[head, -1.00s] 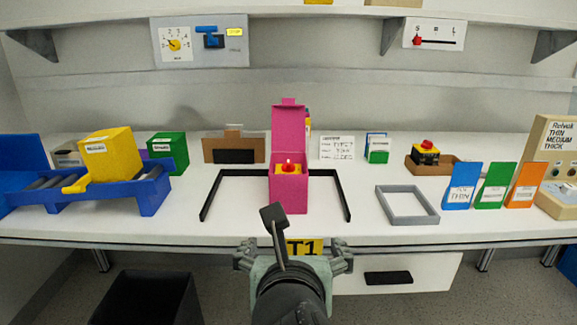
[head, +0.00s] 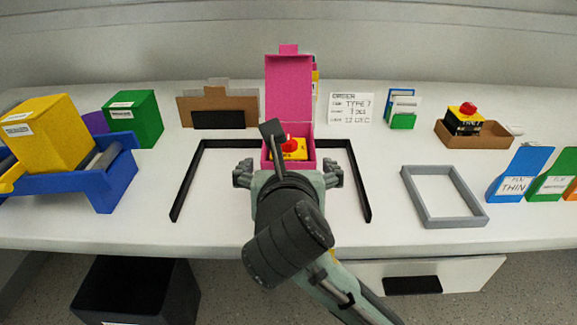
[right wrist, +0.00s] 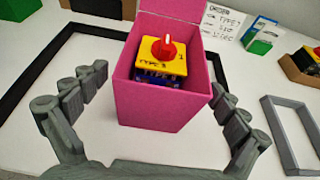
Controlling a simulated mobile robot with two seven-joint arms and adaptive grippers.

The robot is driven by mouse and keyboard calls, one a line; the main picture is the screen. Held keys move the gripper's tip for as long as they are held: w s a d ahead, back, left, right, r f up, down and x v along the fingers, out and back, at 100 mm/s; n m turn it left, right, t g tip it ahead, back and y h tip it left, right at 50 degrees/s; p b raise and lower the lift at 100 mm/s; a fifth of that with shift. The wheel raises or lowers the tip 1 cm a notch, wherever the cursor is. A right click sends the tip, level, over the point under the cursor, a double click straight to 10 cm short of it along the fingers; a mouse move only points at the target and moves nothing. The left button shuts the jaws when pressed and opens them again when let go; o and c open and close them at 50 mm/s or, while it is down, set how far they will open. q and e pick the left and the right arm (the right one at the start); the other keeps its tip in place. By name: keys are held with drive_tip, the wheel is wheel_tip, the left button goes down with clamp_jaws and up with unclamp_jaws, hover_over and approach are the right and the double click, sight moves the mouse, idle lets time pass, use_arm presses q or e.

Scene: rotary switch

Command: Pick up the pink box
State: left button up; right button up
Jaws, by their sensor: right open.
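The pink box (head: 289,88) stands upright on the table with its lid flap raised at the back. A yellow rotary switch with a red knob (head: 291,147) sits inside it. The right wrist view shows the box's front wall (right wrist: 160,106) and the switch in it (right wrist: 163,52). My right gripper (head: 288,172) is at the front of the box, fingers spread left and right. In the right wrist view the open gripper (right wrist: 150,120) has a finger on each side of the box's lower front, with nothing held. My left gripper is not in view.
A black frame (head: 183,183) surrounds the box on the left, back and right. A grey frame (head: 412,193) lies to the right. A brown tray with another switch (head: 503,143) stands back right. A blue rack with a yellow box (head: 42,130) is at left.

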drive_tip(key=x, duration=0.4)
drive_tip(key=shift+f, duration=0.2)
drive_tip(key=shift+c, duration=0.6)
drive_tip(key=c, duration=1.1)
